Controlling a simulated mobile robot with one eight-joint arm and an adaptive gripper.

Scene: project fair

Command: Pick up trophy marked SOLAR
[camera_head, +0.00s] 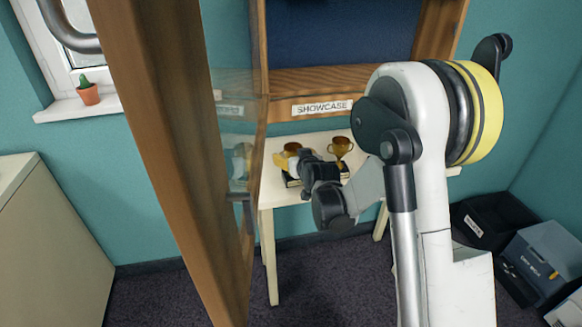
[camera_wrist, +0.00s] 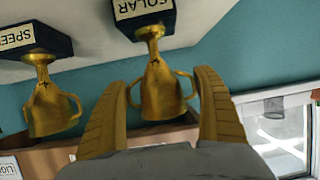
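The trophy marked SOLAR (camera_wrist: 160,88) is a gold two-handled cup on a black base, seen upside down in the wrist view. My gripper (camera_wrist: 158,98) is open, with one yellow finger on each side of the cup. Whether a finger touches a handle, I cannot tell. In the head view, the left trophy (camera_head: 292,147) fits SOLAR by its place, but its label is not readable and my gripper (camera_head: 279,161) partly hides it. A similar trophy marked SPEE… (camera_wrist: 52,105) stands beside it, apparently the right trophy (camera_head: 340,148) in the head view.
The trophies stand on a cream table (camera_head: 274,196) below a wooden cabinet labelled SHOWCASE (camera_head: 322,107). Its open glazed door (camera_head: 160,130) stands to the left of my arm. Dark bins (camera_head: 488,222) are on the floor at right.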

